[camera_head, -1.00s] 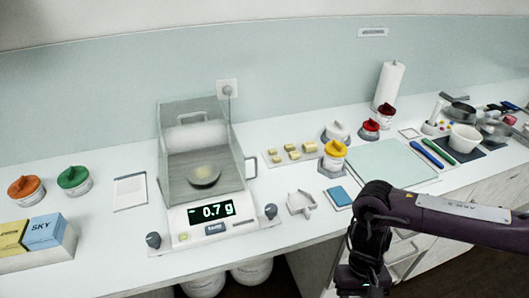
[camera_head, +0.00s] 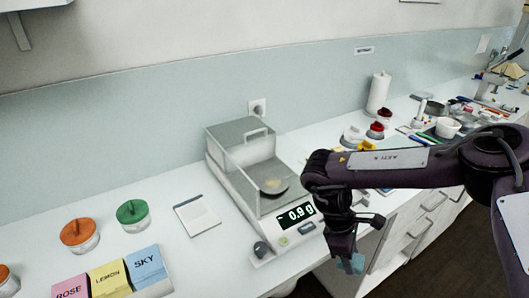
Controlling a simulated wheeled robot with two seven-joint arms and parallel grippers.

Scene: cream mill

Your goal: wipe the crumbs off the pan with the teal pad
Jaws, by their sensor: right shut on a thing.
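The round dark pan (camera_head: 274,187) sits inside the glass-walled scale (camera_head: 240,172), left of my right arm. Yellowish crumbs (camera_head: 272,183) lie on the pan. The scale's display (camera_head: 297,215) is lit and seems to read 0.6 g, partly hidden by my arm. My right gripper (camera_head: 350,262) points down in front of the counter edge, right of and below the scale in the picture. It is shut on the teal pad (camera_head: 353,264), which shows between its fingers. My left gripper is not in view.
An orange-lidded jar (camera_head: 79,234) and a green-lidded jar (camera_head: 133,215) stand at the left. Labelled boxes (camera_head: 110,277) stand at the front left. A white framed card (camera_head: 197,214) lies left of the scale. My right arm hides much of the counter right of the scale.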

